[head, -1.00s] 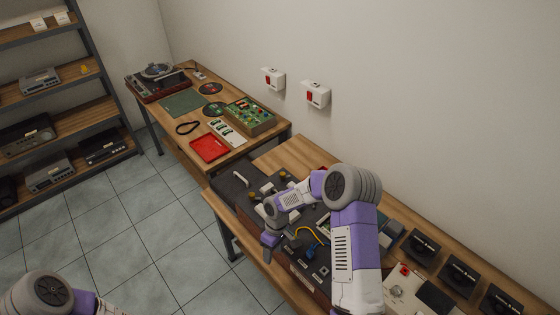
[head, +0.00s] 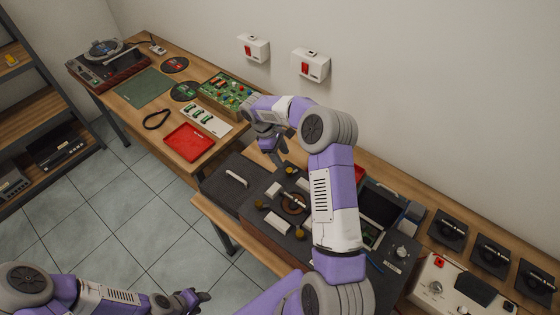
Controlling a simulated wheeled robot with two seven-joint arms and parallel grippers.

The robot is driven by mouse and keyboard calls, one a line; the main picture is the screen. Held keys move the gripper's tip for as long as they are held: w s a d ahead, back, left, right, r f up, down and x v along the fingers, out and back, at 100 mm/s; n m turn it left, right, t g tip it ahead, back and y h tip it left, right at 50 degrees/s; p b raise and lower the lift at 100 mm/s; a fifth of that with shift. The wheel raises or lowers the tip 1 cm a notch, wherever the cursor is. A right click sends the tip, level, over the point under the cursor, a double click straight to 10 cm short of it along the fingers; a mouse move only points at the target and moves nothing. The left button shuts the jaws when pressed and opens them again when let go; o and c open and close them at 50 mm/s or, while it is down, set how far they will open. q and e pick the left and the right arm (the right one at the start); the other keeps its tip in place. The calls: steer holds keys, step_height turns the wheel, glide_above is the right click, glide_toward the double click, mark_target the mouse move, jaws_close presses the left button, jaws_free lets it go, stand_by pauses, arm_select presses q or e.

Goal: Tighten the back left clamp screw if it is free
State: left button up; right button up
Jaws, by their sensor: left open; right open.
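A dark clamp fixture (head: 268,226) lies on the near bench. Small brass-coloured clamp screws show on it: one at the back (head: 291,169), one at the left (head: 259,204) and one at the front (head: 300,233). A brown round part (head: 292,203) sits between them. Whether any screw is loose is too small to tell. My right gripper (head: 284,160) is open and points down close to the back screw; contact cannot be told. My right arm hides the fixture's right side. My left gripper (head: 200,298) is open and empty, over the floor at the lower left.
A dark case with a white handle (head: 236,178) adjoins the fixture. Black units (head: 448,230) and a white control box (head: 440,290) stand at the right. The far bench holds a red tray (head: 188,143) and a circuit board (head: 228,94). Wall boxes (head: 310,64) hang behind.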

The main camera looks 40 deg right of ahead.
mark_target(289, 170)
steer(key=x, duration=0.7)
steer(key=shift+s+a+r, duration=0.1)
steer(key=shift+s+a, duration=0.05)
steer(key=shift+s, duration=0.05)
jaws_close()
